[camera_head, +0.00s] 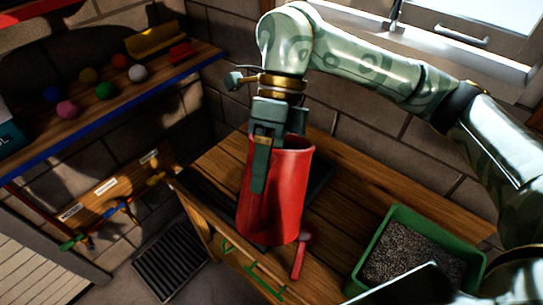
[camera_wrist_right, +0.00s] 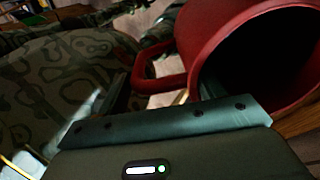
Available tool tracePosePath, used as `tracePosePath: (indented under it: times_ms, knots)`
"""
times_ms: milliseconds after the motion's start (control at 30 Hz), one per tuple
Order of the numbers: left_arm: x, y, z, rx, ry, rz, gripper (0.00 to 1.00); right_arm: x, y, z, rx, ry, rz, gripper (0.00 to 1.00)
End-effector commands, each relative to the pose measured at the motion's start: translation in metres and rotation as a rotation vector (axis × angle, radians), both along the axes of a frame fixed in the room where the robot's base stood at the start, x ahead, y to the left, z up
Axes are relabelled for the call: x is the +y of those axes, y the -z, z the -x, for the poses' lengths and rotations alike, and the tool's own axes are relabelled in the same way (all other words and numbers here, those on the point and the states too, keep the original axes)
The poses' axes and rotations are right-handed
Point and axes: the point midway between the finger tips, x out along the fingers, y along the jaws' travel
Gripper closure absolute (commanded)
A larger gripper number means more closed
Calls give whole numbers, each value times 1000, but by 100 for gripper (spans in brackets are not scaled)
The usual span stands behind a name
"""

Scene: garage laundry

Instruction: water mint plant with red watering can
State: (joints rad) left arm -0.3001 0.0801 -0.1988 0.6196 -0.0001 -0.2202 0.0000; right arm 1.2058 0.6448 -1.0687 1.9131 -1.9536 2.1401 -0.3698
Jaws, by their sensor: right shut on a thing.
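The red watering can (camera_head: 290,185) is in the middle of the head view, above or on the wooden bench; I cannot tell if it touches it. Its open top faces up, and it looks slightly tilted. My right gripper (camera_head: 260,165) is shut on it at the near left side. In the right wrist view the can's wide dark mouth and red rim (camera_wrist_right: 210,50) fill the upper right, with its looped handle (camera_wrist_right: 160,82) by the gripper fingers. I see no mint plant in either view. My left gripper is out of view.
A green tray of dark granules (camera_head: 362,268) stands on the bench (camera_head: 345,200) at right. A small red long-handled piece (camera_head: 299,258) shows at the bench's front edge. A shelf (camera_head: 150,92) with several coloured balls is at left. A floor grate (camera_head: 168,262) lies below.

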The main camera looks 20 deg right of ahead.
Motion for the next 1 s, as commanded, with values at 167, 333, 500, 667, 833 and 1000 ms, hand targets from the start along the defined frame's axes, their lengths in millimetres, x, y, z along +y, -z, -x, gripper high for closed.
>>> tracePosePath:
  times_ms: [167,333,500,667,833,1000]
  knots:
    - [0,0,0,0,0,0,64,0,-1,0,-2,0,-1,96]
    - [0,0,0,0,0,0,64,0,-1,0,-2,0,-1,96]
    - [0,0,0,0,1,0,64,0,-1,0,-1,0,-1,96]
    - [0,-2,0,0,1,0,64,-1,-4,-1,7,0,-7,96]
    - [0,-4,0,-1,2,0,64,-3,-12,-4,31,1,-23,96]
    - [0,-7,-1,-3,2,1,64,-6,-20,-8,57,0,-44,96]
